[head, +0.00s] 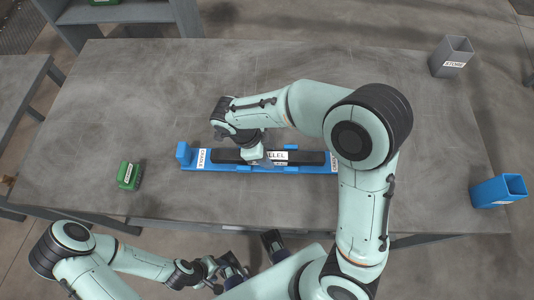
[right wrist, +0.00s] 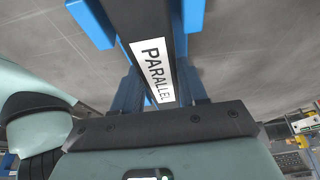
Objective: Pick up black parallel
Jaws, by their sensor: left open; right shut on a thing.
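The black parallel (head: 228,156) is a long dark bar with a white label, lying lengthwise along the blue cradle (head: 224,167) on the table. In the right wrist view the bar (right wrist: 146,18) and its "PARALLEL" label (right wrist: 154,72) run straight away from my gripper, between blue cradle parts (right wrist: 92,22). My right gripper (head: 262,160) is over the middle of the bar and shut on it; its fingertips are mostly hidden. I cannot tell whether the bar is lifted off the cradle. My left gripper (head: 213,280) is open and empty, low in front of the table edge.
A green block (head: 129,176) sits at the left of the table (head: 110,110). A grey holder (head: 451,57) stands at the back right corner and a blue holder (head: 498,191) at the front right. The table's back and left are largely clear.

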